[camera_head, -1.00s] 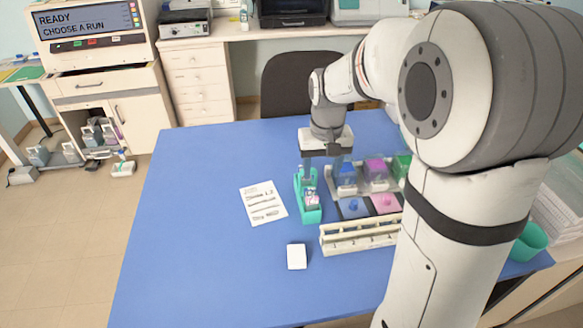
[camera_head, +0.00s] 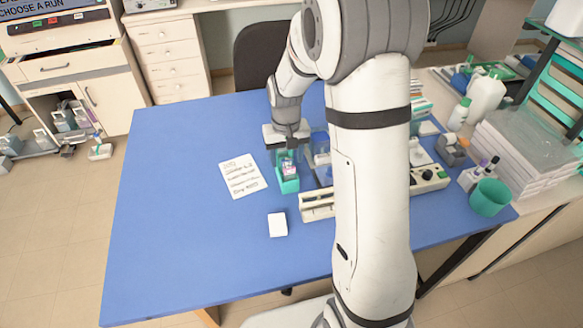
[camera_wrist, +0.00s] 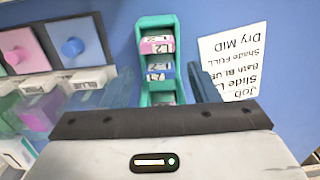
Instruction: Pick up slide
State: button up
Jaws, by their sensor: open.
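A teal slide holder (camera_head: 289,187) stands upright on the blue table and also shows in the wrist view (camera_wrist: 145,55). It holds several slides; in the wrist view I see a pink-labelled slide (camera_wrist: 157,45), a blue-labelled slide (camera_wrist: 160,71) and another pink-labelled one (camera_wrist: 161,98) partly hidden by my gripper. My gripper (camera_wrist: 165,80) is open and empty, with one finger on each side of the holder. In the head view my gripper (camera_head: 289,150) is over the holder's far end. I cannot tell which slide is between the fingertips in depth.
A written job sheet (camera_head: 242,176) lies left of the holder. A white block (camera_head: 277,225) and a cream rack (camera_head: 316,206) are nearer. Lidded staining dishes, blue (camera_wrist: 78,45) and pink (camera_wrist: 22,50), stand beside the holder. The table's left half is clear.

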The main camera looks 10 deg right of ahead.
jog(key=shift+c, duration=0.5)
grip_shut()
jog(key=shift+r, duration=0.15)
